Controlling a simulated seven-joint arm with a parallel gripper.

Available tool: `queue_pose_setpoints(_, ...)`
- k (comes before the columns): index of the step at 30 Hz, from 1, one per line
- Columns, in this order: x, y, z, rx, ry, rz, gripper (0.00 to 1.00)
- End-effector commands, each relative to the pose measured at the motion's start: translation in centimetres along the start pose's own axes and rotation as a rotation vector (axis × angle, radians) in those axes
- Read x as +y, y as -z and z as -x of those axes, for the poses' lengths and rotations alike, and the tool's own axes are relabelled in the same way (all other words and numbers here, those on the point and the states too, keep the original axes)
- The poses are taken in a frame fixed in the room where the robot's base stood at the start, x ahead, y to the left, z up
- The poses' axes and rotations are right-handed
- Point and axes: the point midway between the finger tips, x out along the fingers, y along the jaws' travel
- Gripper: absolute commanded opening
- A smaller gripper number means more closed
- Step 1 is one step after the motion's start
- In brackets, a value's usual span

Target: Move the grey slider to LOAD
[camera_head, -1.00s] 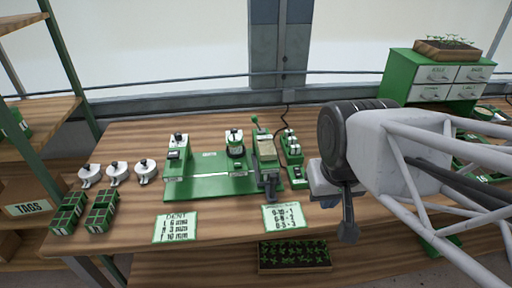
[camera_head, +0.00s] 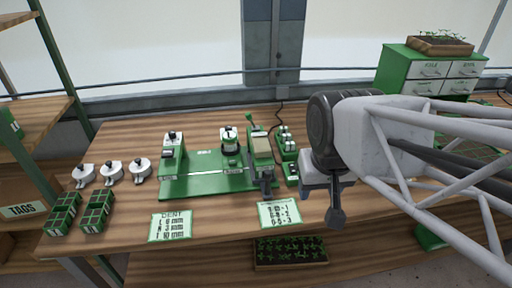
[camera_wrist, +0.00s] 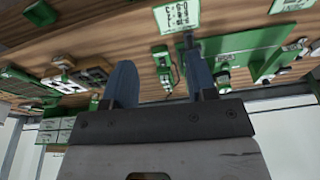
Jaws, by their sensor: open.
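The green tray seeder (camera_head: 205,188) stands on the wooden bench, left of my gripper. A dark grey part (camera_head: 267,184) sits at its front right end, below a tan-topped block; I cannot tell for sure whether this is the grey slider, and no LOAD mark is legible. My gripper (camera_head: 336,217) hangs over the right part of the bench, apart from the seeder and right of its grey part. In the wrist view its two blue-grey fingers stand apart with nothing held between them (camera_wrist: 160,72). The seeder also shows there at right (camera_wrist: 255,45).
A small green control box (camera_head: 287,150) stands right of the seeder. Printed cards (camera_head: 278,214) lie before it. White round pieces (camera_head: 111,172) and green cell trays (camera_head: 62,213) sit at left. A green drawer cabinet (camera_head: 400,72) stands at back right.

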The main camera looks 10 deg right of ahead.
Motion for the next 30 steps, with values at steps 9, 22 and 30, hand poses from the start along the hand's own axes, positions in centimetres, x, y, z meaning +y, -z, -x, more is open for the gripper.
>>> queue_pose_setpoints(9, -1.1, 4.6, -1.8, -0.054, -0.002, -0.155, 0.52)
queue_pose_setpoints(22, -3.3, 11.7, -5.8, -0.129, -0.025, -0.412, 0.52)
queue_pose_setpoints(30, -5.0, 15.8, -9.2, -0.174, -0.053, -0.571, 0.52)
